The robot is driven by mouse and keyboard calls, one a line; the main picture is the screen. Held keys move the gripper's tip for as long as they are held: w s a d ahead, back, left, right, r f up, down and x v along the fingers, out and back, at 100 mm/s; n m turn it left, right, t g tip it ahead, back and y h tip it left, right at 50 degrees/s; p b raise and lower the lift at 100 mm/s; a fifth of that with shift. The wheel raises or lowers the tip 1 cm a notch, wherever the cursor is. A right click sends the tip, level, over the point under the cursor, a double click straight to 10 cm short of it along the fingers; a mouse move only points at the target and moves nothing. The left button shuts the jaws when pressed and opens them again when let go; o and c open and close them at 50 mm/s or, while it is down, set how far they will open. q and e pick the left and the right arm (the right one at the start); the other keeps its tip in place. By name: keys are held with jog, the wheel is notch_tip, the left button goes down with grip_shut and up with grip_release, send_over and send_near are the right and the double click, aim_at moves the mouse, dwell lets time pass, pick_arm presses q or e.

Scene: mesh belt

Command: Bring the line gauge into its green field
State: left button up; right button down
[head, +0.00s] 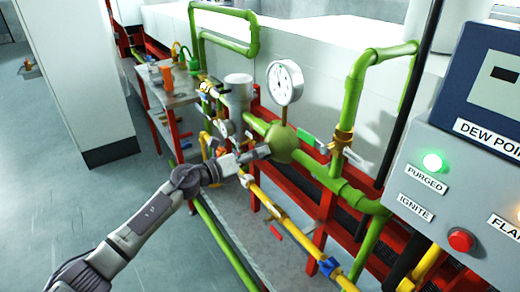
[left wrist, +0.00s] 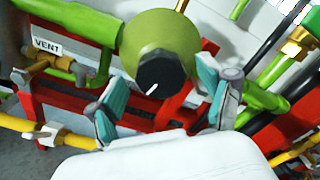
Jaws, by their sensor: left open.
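The line gauge (head: 285,82) is a round white dial on a stem above the green pipe. Its needle and coloured field are too small to read. Below it is a round green regulator (head: 284,143), also large in the left wrist view (left wrist: 158,35). Its black knob (left wrist: 161,75) has a white pointer line slanting to the lower left. My left gripper (head: 262,152) is open in front of the regulator. In the left wrist view its teal-padded fingers stand on either side of the knob, with apparent gaps. My right gripper is out of view.
A yellow pipe (head: 272,207) runs low in front of the red frame. A valve labelled VENT (left wrist: 40,60) is left of the regulator. A control panel (head: 440,195) with a lit green PURGED lamp stands at right. A bench (head: 170,92) stands behind; the left floor is clear.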

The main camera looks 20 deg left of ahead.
pick_arm(q)
jog(key=shift+w+d, duration=0.35)
jog(key=shift+w, duration=0.15)
jog(key=c, duration=1.2)
jog(key=shift+o, duration=0.2)
jog(key=n+p, duration=0.3)
jog(key=shift+r, duration=0.25)
jog(key=shift+n+p, duration=0.4)
jog(key=shift+n, duration=0.2)
jog(key=shift+f+n, duration=0.3)
jog(key=shift+n, duration=0.2)
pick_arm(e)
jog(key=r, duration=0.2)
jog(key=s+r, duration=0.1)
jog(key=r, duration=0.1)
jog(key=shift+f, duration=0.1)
